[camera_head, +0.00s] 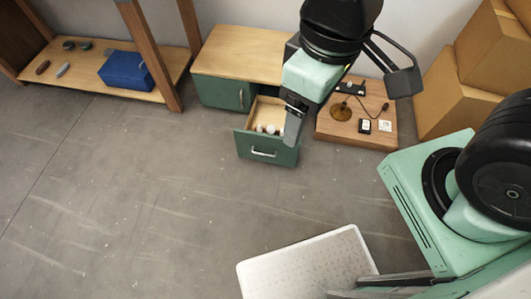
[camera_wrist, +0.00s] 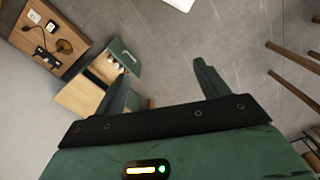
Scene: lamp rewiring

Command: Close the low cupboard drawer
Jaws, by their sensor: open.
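The low cupboard (camera_head: 240,52) has a light wood top and green fronts, and stands against the wall. Its drawer (camera_head: 262,148) is pulled out, with a green front and a pale handle; several small whitish round things lie inside. The drawer also shows in the wrist view (camera_wrist: 125,57), at the upper left. My gripper (camera_head: 293,120) is at the drawer's right side in the head view, its finger overlapping the drawer's right edge; I cannot tell whether it touches. In the wrist view my gripper (camera_wrist: 165,80) has its two fingers wide apart with nothing between them.
A low wooden board (camera_head: 345,128) with a lamp base, cable and sockets lies right of the drawer. Cardboard boxes (camera_head: 455,95) stand at the right. A shelf (camera_head: 90,75) holds a blue box (camera_head: 126,71) at left. The floor before the drawer is clear.

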